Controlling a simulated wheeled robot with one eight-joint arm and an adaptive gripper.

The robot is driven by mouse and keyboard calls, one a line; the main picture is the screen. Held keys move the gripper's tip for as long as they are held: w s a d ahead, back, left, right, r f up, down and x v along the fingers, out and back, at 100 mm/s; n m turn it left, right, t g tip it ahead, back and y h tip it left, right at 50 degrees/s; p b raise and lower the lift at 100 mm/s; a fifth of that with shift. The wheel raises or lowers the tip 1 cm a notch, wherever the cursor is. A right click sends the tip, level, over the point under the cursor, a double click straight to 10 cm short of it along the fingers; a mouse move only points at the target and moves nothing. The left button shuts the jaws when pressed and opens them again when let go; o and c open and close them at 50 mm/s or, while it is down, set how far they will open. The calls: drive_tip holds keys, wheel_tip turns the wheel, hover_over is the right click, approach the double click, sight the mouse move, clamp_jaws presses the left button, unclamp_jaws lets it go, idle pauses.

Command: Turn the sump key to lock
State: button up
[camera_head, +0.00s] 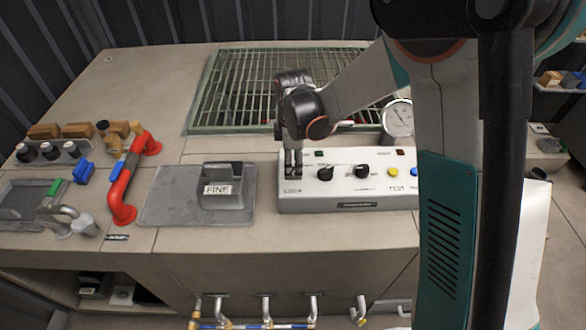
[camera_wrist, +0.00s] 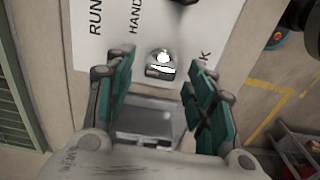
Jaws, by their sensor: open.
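The white control box (camera_head: 340,200) stands on the counter, with the print LOCK at its left end. My gripper (camera_head: 292,166) points down over that end and hides the key there in the head view. In the wrist view, a small shiny metal piece (camera_wrist: 160,62), seemingly the sump key in its switch, shows between and just beyond the teal fingers of my gripper (camera_wrist: 160,78). The fingers are apart, one on each side of it, with gaps visible. RUN and HAND are printed beside it, and a K shows at the right. The key's exact turn is hard to tell.
Black knobs (camera_head: 361,171) and a yellow button (camera_head: 393,172) sit right of my gripper. A gauge (camera_head: 399,119) stands behind the box. A grey block marked FINE (camera_head: 221,186) and a red handle (camera_head: 127,180) are at left. A green grating (camera_head: 240,88) lies behind.

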drive_tip(key=shift+f, duration=0.8)
drive_tip(key=shift+c, duration=0.2)
drive_tip(key=c, duration=1)
